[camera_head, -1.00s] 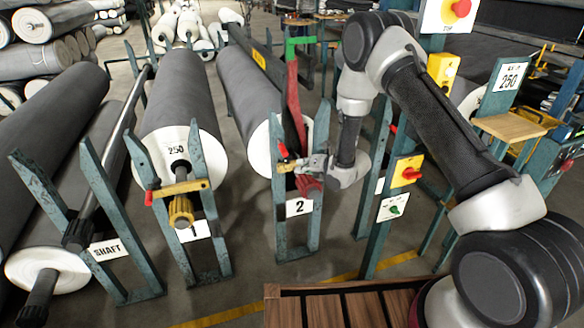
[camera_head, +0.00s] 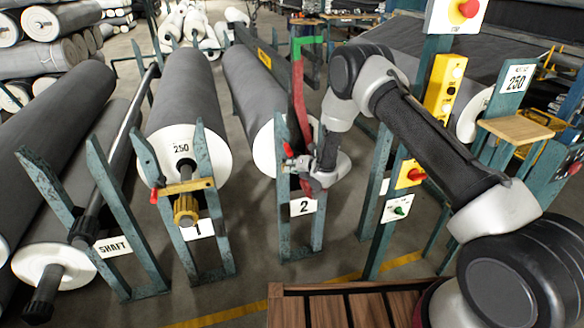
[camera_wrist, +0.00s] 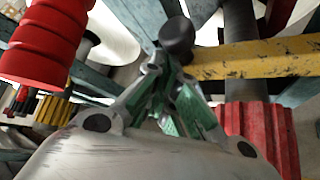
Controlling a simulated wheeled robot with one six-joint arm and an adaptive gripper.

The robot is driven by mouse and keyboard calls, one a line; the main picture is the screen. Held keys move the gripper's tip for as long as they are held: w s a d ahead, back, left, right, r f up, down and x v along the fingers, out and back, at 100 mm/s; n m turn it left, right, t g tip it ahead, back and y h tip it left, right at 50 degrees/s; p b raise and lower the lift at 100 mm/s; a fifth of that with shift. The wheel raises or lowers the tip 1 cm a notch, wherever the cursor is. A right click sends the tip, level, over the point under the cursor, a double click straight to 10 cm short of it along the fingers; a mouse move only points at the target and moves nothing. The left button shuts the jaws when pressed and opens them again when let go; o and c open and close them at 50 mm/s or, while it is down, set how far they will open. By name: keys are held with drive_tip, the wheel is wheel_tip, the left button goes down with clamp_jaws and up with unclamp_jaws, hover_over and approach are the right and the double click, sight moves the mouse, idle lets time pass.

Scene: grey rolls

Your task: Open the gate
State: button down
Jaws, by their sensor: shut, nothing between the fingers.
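Stand 2 (camera_head: 283,222) has two teal uprights and a "2" label. Its gate is a worn yellow bar (camera_wrist: 260,60), which crosses the right side of the wrist view. A ribbed red handle (camera_wrist: 45,40) is large at the upper left there; its small red shape also shows in the head view (camera_head: 288,150). My gripper (camera_wrist: 168,80) is shut and empty, its fingertips by a dark round knob (camera_wrist: 177,35) near the bar's left end. Whether they touch it, I cannot tell. My gripper (camera_head: 300,165) hides most of the gate in the head view.
A red ribbed shaft end (camera_wrist: 265,135) lies close to the right of my fingers. Stand 1's yellow bar (camera_head: 187,186) lies across its uprights at left. A teal post with control boxes (camera_head: 407,174) stands right of my wrist. A red and green post (camera_head: 300,80) rises behind.

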drive_tip(key=shift+r, duration=0.1)
drive_tip(key=w+d+r+m+t+y, duration=0.3)
drive_tip(key=d+r+m+y, duration=0.5)
drive_tip(key=d+r+m, duration=0.2)
drive_tip(key=shift+w+d+r, duration=0.2)
drive_tip(key=shift+d+r, duration=0.75)
drive_tip(key=shift+r, duration=0.9)
